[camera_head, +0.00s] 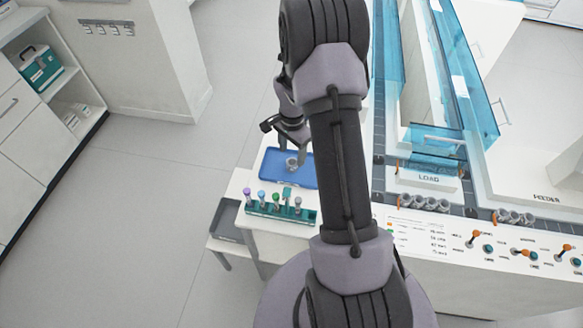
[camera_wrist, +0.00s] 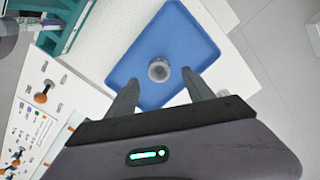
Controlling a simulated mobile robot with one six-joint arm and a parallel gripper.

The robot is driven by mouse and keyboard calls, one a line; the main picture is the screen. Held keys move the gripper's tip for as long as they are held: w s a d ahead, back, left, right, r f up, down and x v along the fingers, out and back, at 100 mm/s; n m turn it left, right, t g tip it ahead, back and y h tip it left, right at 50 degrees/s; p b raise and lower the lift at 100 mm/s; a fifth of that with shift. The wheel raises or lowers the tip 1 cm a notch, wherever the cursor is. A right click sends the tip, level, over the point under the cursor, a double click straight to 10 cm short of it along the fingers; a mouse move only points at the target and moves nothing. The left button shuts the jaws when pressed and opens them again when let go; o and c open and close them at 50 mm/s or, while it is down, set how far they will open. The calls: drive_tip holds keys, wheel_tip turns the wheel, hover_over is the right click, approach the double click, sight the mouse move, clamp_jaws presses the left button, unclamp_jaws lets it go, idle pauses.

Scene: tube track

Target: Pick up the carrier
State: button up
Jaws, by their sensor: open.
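The carrier (camera_wrist: 159,70) is a small grey round cup-like piece. It stands on the blue tray (camera_wrist: 188,40), near the tray's middle, in the wrist view. It also shows in the head view as a small grey piece (camera_head: 292,163) on the blue tray (camera_head: 304,180). My gripper (camera_wrist: 158,80) is open in the wrist view, with its two dark fingers spread on either side below the carrier.
A teal rack (camera_head: 281,209) with several capped tubes stands on the cart in front of the tray. More grey carriers (camera_head: 424,203) line up near the LOAD label. A panel with orange-knobbed levers (camera_head: 520,254) and blue clear covers (camera_head: 473,95) are at right. Floor is clear at left.

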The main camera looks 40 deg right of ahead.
sight(292, 162)
wheel_tip(292, 162, down, 6)
drive_tip(key=shift+r+b, duration=0.2)
drive_tip(key=shift+b, duration=0.9)
drive_tip(key=shift+s+r, duration=0.1)
drive_tip(key=shift+c, duration=0.9)
drive_tip(key=c, duration=0.9)
drive_tip(key=shift+r, duration=0.1)
wheel_tip(292, 162, up, 4)
drive_tip(key=shift+s+f+p, duration=0.1)
drive_tip(key=shift+s+p, duration=0.05)
drive_tip(key=shift+p, duration=0.9)
drive_tip(key=s+d+r+p, duration=0.1)
drive_tip(key=s+d+p, duration=0.15)
drive_tip(key=s, duration=1.25)
drive_tip(key=shift+s+d+r+p, duration=0.15)
drive_tip(key=shift+r+p, duration=0.65)
drive_tip(key=shift+r, duration=0.5)
drive_tip(key=shift+s+d+r+p, duration=0.1)
drive_tip(key=shift+r+p, duration=0.65)
drive_tip(key=shift+r, duration=0.5)
